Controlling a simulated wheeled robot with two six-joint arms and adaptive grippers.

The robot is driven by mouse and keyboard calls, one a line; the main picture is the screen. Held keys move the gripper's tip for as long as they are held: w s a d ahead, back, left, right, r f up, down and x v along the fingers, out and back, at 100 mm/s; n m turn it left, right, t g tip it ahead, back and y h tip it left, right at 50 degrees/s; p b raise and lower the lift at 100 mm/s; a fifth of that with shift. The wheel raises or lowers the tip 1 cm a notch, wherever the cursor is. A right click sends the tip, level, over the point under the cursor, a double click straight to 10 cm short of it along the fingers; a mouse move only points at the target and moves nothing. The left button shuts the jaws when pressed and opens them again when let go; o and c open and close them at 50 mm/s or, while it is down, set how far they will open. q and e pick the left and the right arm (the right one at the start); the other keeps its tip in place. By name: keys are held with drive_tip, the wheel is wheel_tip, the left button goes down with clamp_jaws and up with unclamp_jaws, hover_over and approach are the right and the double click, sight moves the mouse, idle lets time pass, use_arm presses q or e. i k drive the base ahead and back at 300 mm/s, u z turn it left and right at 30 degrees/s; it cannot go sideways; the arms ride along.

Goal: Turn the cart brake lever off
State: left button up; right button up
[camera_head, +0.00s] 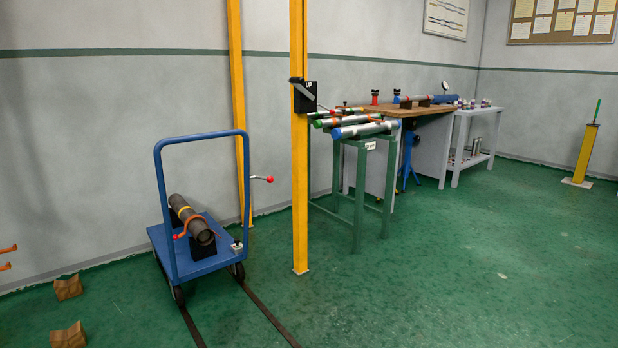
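A blue cart (160,239) stands on the floor at left centre, with a tall blue push handle (159,180). A short lever with a red knob (269,179) sticks out to the right from the handle's right post, roughly level; it looks like the brake lever. A grey pipe (190,218) lies on dark supports on the cart deck, with an orange band around it and another red knob (178,236) beside it. Neither of my grippers is in view.
Yellow posts (299,200) stand behind and right of the cart, one bearing a black box (305,97). A green rack (356,200) holds several pipes, beside a workbench. Dark floor rails (265,310) run forward from the cart. Brown blocks (68,288) lie at left.

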sight(269, 179)
drive_tip(key=z, duration=0.6)
drive_tip(key=i, duration=1.15)
drive_tip(key=z, duration=0.5)
drive_tip(key=i, duration=1.2)
drive_tip(key=u, duration=0.55)
drive_tip(key=i, duration=0.85)
drive_tip(key=u, duration=0.8)
